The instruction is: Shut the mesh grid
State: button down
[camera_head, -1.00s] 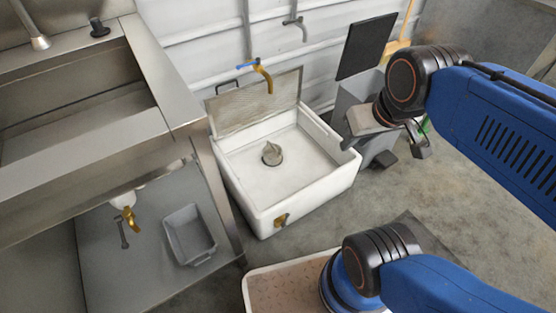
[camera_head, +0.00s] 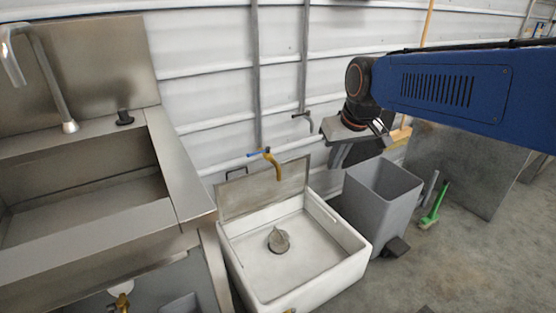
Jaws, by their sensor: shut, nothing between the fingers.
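The mesh grid (camera_head: 264,190) stands raised at the back edge of the white basin (camera_head: 325,285), leaning towards the wall. The basin's inside is open to view, with a grey-brown drain piece (camera_head: 279,240) on its floor.
A steel sink counter (camera_head: 180,190) borders the left. A green brush (camera_head: 433,207) stands right of the bin. Bare floor lies at the lower right.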

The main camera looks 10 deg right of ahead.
jog(key=w+a+f+n, duration=0.1)
jog(key=w+f, duration=0.2)
jog(key=w, duration=1.6)
jog(key=w+a+f+n, duration=0.1)
jog(key=w+f, duration=0.1)
jog(key=w, duration=1.7)
jog(key=w+f, duration=0.9)
jog(key=w, duration=0.4)
jog(key=shift+n+g+y, duration=0.3)
jog(key=shift+y, duration=0.1)
jog(key=x, duration=1.9)
jog(key=shift+s+a, duration=0.15)
jog(key=shift+a, duration=0.15)
jog(key=shift+s+d+f, duration=0.1)
jog(key=shift+s+f, duration=0.05)
jog(key=shift+f, duration=0.1)
jog(key=s, duration=0.1)
jog(key=s+d, duration=0.1)
jog(key=s, duration=0.1)
jog(key=shift+s, duration=0.2)
jog(key=shift+d, duration=0.1)
